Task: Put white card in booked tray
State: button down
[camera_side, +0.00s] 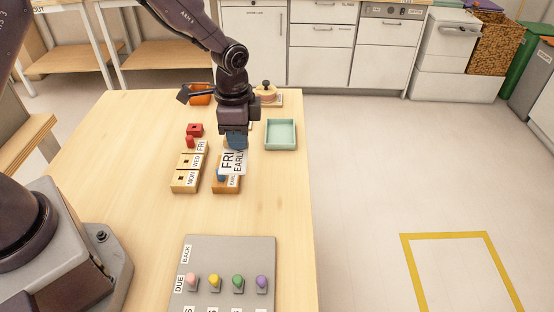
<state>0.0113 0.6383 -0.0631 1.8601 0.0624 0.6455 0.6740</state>
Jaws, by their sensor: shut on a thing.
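A white card (230,163) with "FRI" and "EARLY" in large black letters hangs at the tip of my gripper (236,146). My gripper points down and is shut on the card; a blue part shows just above it, and the grip itself is hard to make out. The card is above a wooden block (226,188) with a small "EARLY" label and hides part of it. A pale green tray (281,149) stands to the right of my gripper and looks empty. I can read no "booked" label on it.
Wooden blocks (185,182) labelled MON, WED and FRI stand left of the card. Red pieces (194,130), an orange container (201,88) and a knobbed object (267,95) are farther back. A grey panel (225,254) with coloured pegs lies in front. The table's right edge is near the tray.

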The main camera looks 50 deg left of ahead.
jog(key=w+f, duration=0.3)
jog(key=w, duration=0.3)
send_over(278, 163)
jog(key=s, duration=0.1)
notch_tip(278, 163, down, 4)
jog(key=shift+f, duration=0.2)
jog(key=f, duration=0.1)
jog(key=w+f, duration=0.1)
jog(key=f, duration=0.1)
jog(key=shift+f, duration=0.35)
jog(key=shift+f, duration=0.2)
jog(key=c, duration=1.1)
grip_release()
